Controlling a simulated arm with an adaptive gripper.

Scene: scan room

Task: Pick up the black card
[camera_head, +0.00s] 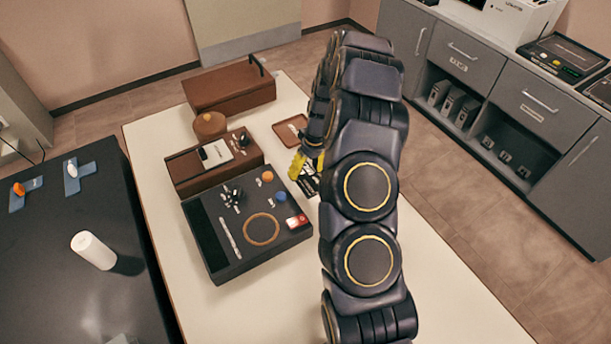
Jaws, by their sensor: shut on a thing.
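A black card with pale markings (308,186) shows just below my gripper (308,162), right of the black tray on the white table. My gripper points down with yellow fingertips and is shut on the card's far part. My own arm covers much of the gripper and the card's right side. I cannot tell whether the card touches the table or is slightly raised.
A black tray (222,262) with a ring, balls and small items lies left of the gripper. Behind it are a brown tray (187,182), a round brown box (210,123), a brown case (230,88) and a small brown dish (284,135). The white table (270,298) is clear in front.

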